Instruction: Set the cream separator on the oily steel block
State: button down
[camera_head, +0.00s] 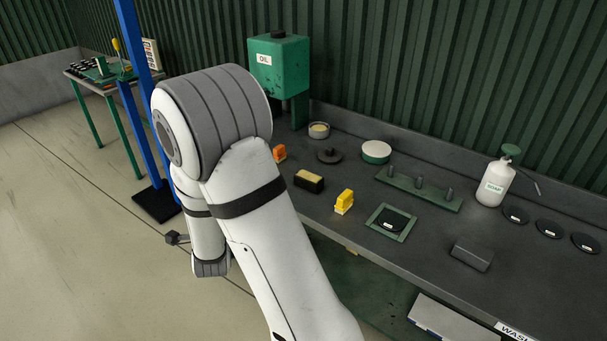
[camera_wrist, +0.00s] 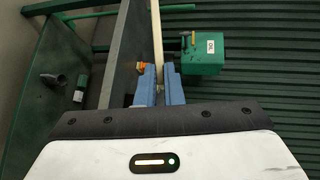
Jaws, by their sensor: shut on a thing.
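In the wrist view, my gripper (camera_wrist: 160,72) has its blue fingers closed on a long, narrow cream strip, which I take as the cream separator (camera_wrist: 158,30). It runs away from the fingers toward the top of the picture, beside the grey bench. In the head view my own arm hides the fingers and most or all of the strip. A dark grey block (camera_head: 472,254) lies on the bench at the right front; it looks like the oily steel block, though I cannot make out oil on it. Nothing shows on top of it.
The grey bench (camera_head: 320,209) holds a yellow block (camera_head: 344,201), a black-and-tan block (camera_head: 309,181), a green square frame (camera_head: 391,223), a pegged green plate (camera_head: 418,190) and a soap bottle (camera_head: 494,183). A green oil tank (camera_head: 279,63) stands behind. A blue post (camera_head: 131,85) rises at left.

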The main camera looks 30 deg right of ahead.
aim_at(307, 176)
jog(key=u, duration=0.05)
jog(key=i, duration=0.85)
jog(key=z, duration=0.1)
